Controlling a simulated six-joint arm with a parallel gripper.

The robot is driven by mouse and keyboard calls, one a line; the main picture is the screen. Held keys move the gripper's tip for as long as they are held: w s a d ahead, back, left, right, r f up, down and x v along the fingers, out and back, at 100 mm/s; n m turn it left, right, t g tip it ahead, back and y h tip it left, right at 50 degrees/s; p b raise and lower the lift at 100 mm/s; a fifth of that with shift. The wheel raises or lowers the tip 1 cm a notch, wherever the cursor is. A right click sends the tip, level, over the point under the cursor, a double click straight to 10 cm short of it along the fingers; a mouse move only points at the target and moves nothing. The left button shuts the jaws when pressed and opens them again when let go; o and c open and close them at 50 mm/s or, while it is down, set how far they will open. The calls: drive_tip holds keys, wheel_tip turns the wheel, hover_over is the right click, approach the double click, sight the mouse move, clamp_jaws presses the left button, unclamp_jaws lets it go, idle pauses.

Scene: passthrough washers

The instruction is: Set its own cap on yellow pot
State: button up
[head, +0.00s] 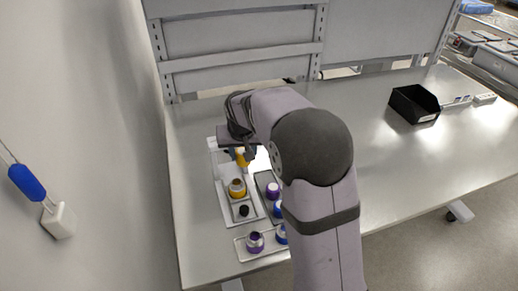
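The yellow pot (237,188) stands in the white tray (219,203), left of my arm. Its top looks dark and open. A yellow piece (242,159), probably the cap, shows right at my gripper (238,153), farther back than the pot. My gripper points down over the back part of the tray. My wrist partly covers the fingers, and the view is too small to tell whether they are closed on the yellow piece.
A small black object (244,210) lies in front of the yellow pot. A purple-topped pot (272,190) stands in a dark tray. Another purple pot (255,242) and a blue one (281,235) stand in a front tray. A black bin (414,104) is far right; the table between is clear.

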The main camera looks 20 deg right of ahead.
drive_tip(key=a, duration=0.1)
drive_tip(key=s+a+r, duration=0.1)
drive_tip(key=a, duration=0.1)
drive_tip(key=shift+s+r, duration=0.25)
drive_tip(key=shift+f, duration=0.1)
drive_tip(key=shift+f+b, duration=1.7)
drive_tip(key=shift+f, duration=0.65)
drive_tip(key=shift+f, duration=0.25)
drive_tip(key=shift+f+b, duration=0.65)
drive_tip(key=shift+b, duration=0.05)
drive_tip(key=shift+f+b, duration=0.85)
drive_tip(key=shift+f, duration=0.25)
idle(0.5)
